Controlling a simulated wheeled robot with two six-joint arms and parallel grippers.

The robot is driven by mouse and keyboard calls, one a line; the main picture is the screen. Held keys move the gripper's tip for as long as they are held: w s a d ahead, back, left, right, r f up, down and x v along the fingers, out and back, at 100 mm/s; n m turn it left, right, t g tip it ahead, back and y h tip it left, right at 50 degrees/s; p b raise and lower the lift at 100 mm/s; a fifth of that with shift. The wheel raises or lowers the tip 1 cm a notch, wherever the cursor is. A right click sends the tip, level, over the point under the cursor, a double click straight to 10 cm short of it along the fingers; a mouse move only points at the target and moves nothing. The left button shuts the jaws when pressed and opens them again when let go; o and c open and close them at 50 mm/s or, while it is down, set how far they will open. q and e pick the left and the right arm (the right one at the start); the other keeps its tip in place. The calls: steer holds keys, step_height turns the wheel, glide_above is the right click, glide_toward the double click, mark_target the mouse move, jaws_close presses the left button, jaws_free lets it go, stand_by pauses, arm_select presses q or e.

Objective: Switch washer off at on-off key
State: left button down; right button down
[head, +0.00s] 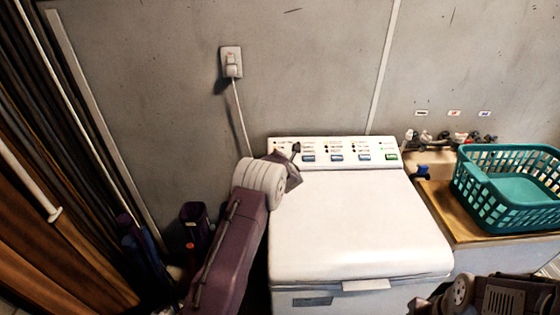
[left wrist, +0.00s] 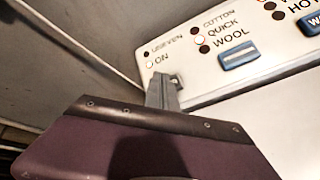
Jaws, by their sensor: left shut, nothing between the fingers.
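The white washer (head: 360,225) stands in the middle of the head view with its lid down. Its control panel (head: 378,147) runs along the back, with blue keys and a green key at the right end. My left gripper (head: 295,150) is shut and empty at the panel's left end. In the left wrist view its fingertips (left wrist: 176,80) are just below the ON label (left wrist: 159,58), whose light looks lit. I cannot see the on-off key; the fingers cover that spot, and contact cannot be told. My right arm shows at the bottom right; its fingers are unclear.
A teal basket (head: 485,195) stands on the wooden counter (head: 450,212) right of the washer, near taps (head: 445,136). A wall socket (head: 231,62) with a plugged cord is behind. Dark long items stand at the left.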

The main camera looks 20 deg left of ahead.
arm_select(q)
steer(key=shift+f+b, duration=0.6)
steer(key=shift+b, duration=0.1)
stand_by(1.2)
steer(key=shift+r, duration=0.2)
steer(key=shift+s+r, duration=0.15)
steer(key=shift+r, duration=0.55)
steer(key=shift+d+r, duration=0.1)
steer(key=shift+r, duration=0.1)
steer(key=r, duration=0.1)
steer(key=s+r+p, duration=0.1)
steer(key=r+p, duration=0.1)
steer(key=r, duration=0.1)
steer(key=shift+s+d+r, duration=0.1)
steer(key=shift+s+d, duration=0.2)
steer(key=shift+d, duration=0.05)
